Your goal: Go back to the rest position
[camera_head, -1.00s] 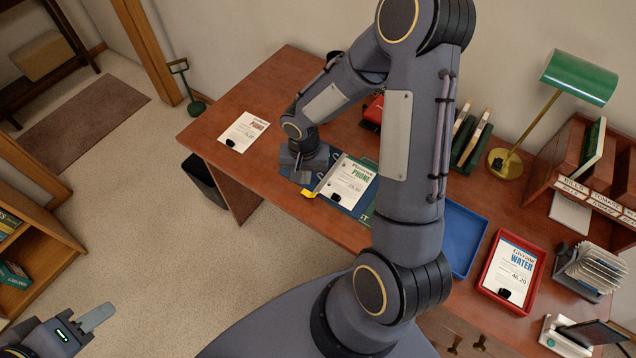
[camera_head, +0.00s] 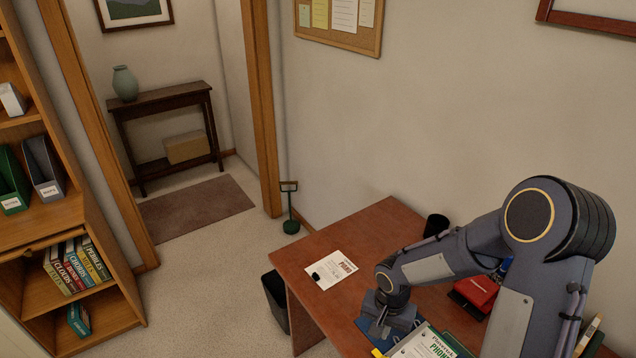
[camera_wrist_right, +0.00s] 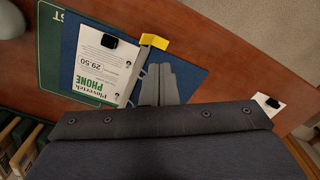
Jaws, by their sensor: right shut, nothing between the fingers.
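My right gripper (camera_head: 378,328) is low over the desk, beside the phone bill (camera_head: 424,345) on its blue folder (camera_head: 366,326). In the right wrist view the fingers (camera_wrist_right: 160,74) are shut and empty, pointing over the blue folder (camera_wrist_right: 186,85) next to the phone bill (camera_wrist_right: 105,66). A yellow tab (camera_wrist_right: 155,41) lies just past the fingertips. I cannot tell whether the fingers touch the folder. My left gripper is out of view.
The reddish wooden desk (camera_head: 330,240) carries another bill (camera_head: 331,269), a red object (camera_head: 476,292) and a black cup (camera_head: 436,225). A dark bin (camera_head: 275,300) stands beside the desk. A bookshelf (camera_head: 112,320) is at left. Carpet between them is clear.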

